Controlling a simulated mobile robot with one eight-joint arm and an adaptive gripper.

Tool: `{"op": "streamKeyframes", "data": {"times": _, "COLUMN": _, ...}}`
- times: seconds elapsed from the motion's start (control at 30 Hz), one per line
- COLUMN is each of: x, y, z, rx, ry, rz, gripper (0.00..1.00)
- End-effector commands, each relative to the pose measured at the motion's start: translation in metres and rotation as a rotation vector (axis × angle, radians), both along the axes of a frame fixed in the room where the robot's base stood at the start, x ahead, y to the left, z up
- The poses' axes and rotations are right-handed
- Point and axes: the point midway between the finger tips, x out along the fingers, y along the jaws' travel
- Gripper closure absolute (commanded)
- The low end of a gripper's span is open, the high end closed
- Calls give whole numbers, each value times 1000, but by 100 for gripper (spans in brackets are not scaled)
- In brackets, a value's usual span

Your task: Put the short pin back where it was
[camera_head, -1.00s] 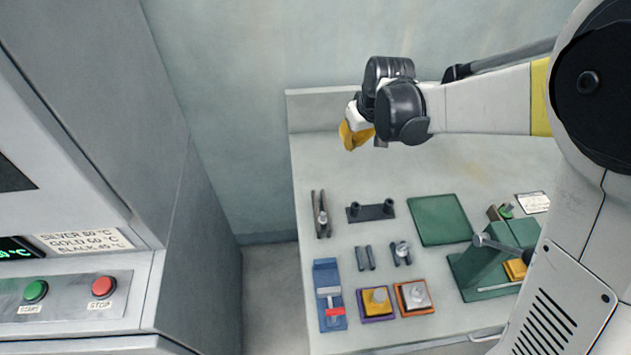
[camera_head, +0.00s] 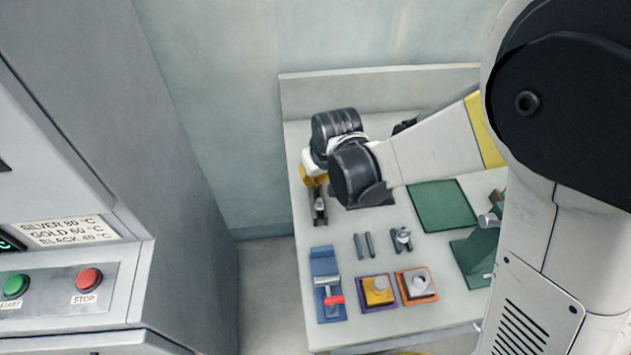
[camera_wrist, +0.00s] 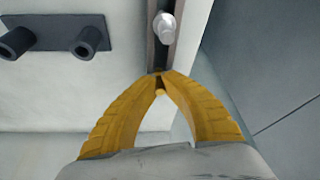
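My gripper (camera_wrist: 158,76) points down with its yellow fingertips brought together. A small rounded gold end, which looks like the short pin (camera_wrist: 159,92), shows between the fingers just behind the tips; its lower part is hidden. The tips are over a dark two-rail rack (camera_wrist: 152,45), and a silver pin (camera_wrist: 166,26) stands in the rack beyond them. I cannot tell whether the held piece touches the rack. In the head view my gripper (camera_head: 312,180) is above the far-left rack (camera_head: 320,217), partly covering it.
A dark plate with two hollow posts (camera_wrist: 60,30) is beside the rack. Nearer are small dark bars (camera_head: 364,245), a blue fixture (camera_head: 325,262), a purple-edged tray (camera_head: 364,304) and an orange-edged tray (camera_head: 403,300). A green mat (camera_head: 440,205) lies right. A machine stands left.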

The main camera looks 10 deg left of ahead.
Motion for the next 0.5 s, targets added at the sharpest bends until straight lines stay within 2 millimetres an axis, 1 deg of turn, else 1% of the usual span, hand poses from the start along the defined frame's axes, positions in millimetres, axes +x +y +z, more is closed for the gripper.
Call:
{"op": "streamKeyframes", "data": {"times": 0.03, "x": 0, "y": 0, "z": -3, "rx": 0, "ry": 0, "rz": 0, "gripper": 100}}
{"op": "streamKeyframes", "data": {"times": 0.23, "x": 0, "y": 0, "z": -1, "rx": 0, "ry": 0, "rz": 0, "gripper": 100}}
{"op": "streamKeyframes", "data": {"times": 0.33, "x": 0, "y": 0, "z": -5, "rx": 0, "ry": 0, "rz": 0, "gripper": 100}}
{"op": "streamKeyframes", "data": {"times": 0.37, "x": 0, "y": 0, "z": -5, "rx": 0, "ry": 0, "rz": 0, "gripper": 90}}
{"op": "streamKeyframes", "data": {"times": 0.4, "x": 0, "y": 0, "z": -4, "rx": 0, "ry": 0, "rz": 0, "gripper": 78}}
{"op": "streamKeyframes", "data": {"times": 0.43, "x": 0, "y": 0, "z": -4, "rx": 0, "ry": 0, "rz": 0, "gripper": 73}}
{"op": "streamKeyframes", "data": {"times": 0.5, "x": 0, "y": 0, "z": -4, "rx": 0, "ry": 0, "rz": 0, "gripper": 73}}
